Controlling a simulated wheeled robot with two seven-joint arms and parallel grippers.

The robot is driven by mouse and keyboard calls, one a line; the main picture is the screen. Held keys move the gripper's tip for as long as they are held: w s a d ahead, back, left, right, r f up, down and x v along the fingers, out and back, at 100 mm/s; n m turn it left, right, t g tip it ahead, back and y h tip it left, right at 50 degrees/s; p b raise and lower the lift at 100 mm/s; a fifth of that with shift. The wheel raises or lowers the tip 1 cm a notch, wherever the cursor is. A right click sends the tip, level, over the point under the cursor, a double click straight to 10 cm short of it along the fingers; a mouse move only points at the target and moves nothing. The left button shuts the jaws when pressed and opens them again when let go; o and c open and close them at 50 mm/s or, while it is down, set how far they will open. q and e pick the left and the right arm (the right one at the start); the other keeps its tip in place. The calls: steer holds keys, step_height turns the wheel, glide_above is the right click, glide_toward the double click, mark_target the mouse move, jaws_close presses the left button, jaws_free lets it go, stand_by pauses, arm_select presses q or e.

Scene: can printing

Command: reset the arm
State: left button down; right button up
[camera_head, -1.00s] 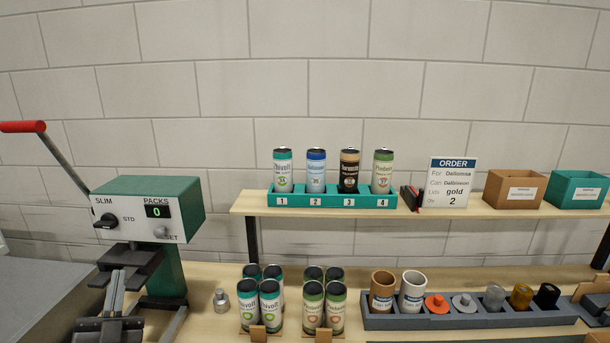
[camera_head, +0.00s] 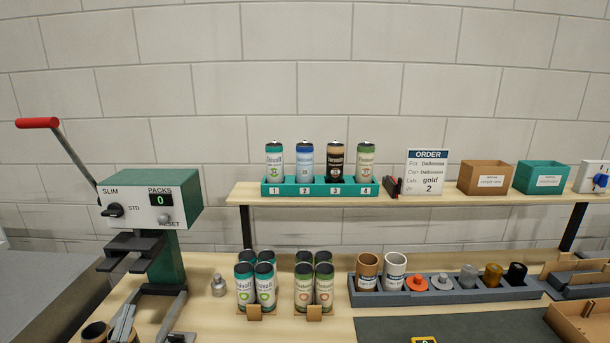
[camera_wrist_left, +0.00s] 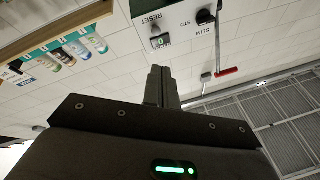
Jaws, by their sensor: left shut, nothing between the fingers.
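The green and white machine (camera_head: 150,208) stands at the left with a red-handled lever (camera_head: 38,123), a PACKS display (camera_head: 160,200) reading 0 and a RESET knob (camera_head: 165,218). My right gripper does not show.
A teal rack (camera_head: 320,187) with several cans, an order card (camera_head: 426,172) and two bins are on the shelf. Can packs (camera_head: 313,285), a grey tray (camera_head: 450,295) and a small metal piece (camera_head: 218,286) are on the table. A brown round piece (camera_head: 95,332) is at the lower left.

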arm_select(q)
steer(key=s+d+f+g+h, duration=0.1)
steer(key=s+d+f+g, duration=0.2)
steer(key=f, duration=0.3)
steer(key=s+d+f+n+g+h, duration=0.1)
steer(key=s+d+f+g, duration=0.15)
steer(key=f+g, duration=0.2)
steer(key=s+d+f+g+h, duration=0.1)
steer(key=s+d+f+g, duration=0.15)
steer(key=f, duration=0.45)
steer(key=s+d+f+g, duration=0.2)
steer(key=s+f+g, duration=0.15)
steer(key=s, duration=0.55)
steer(key=s+d+f+g, duration=0.3)
steer(key=s+g, duration=0.2)
steer(key=s, duration=0.3)
steer(key=s+f+g+b, duration=0.1)
steer(key=s+f, duration=0.1)
steer(key=f, duration=1.4)
steer(key=s+f+g+b, duration=0.1)
steer(key=s+f, duration=0.1)
steer(key=f, duration=1.4)
steer(key=s+a+f+b, duration=0.2)
steer(key=s+a+f, duration=0.1)
steer(key=s+f, duration=1.1)
steer(key=shift+s+g, duration=0.35)
steer(key=shift+s, duration=0.05)
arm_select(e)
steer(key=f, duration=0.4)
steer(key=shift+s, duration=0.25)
